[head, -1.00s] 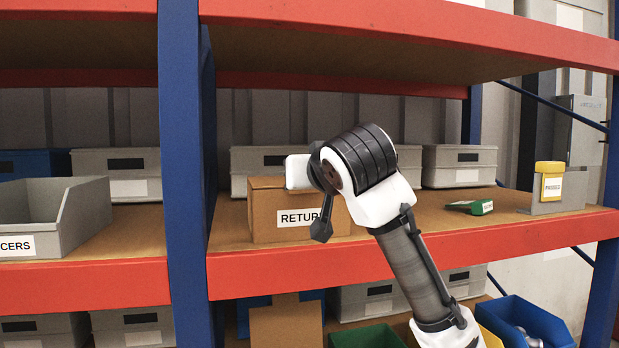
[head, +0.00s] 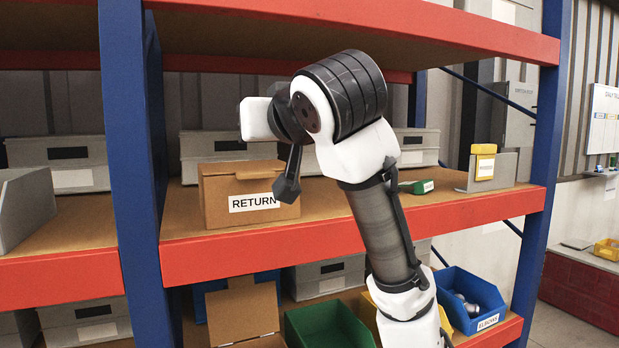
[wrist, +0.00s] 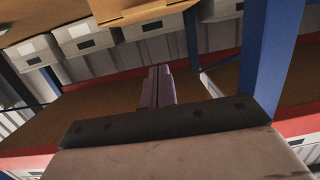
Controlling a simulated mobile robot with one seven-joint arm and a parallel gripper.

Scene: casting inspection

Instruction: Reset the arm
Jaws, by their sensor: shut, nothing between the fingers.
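My arm rises in front of the shelving in the head view, bent at a black ribbed joint near the top. My gripper (head: 287,188) points down in front of the cardboard box marked RETURN (head: 222,199) and covers part of its right side. In the wrist view the two fingers of my gripper (wrist: 157,72) lie together, with nothing between them. The wrist view looks tilted or upside down, with a cardboard box at its top edge.
The middle shelf has a red front edge (head: 330,237) and a blue post (head: 130,160) at left. Below are a green bin (head: 327,325) and a blue bin (head: 471,302).

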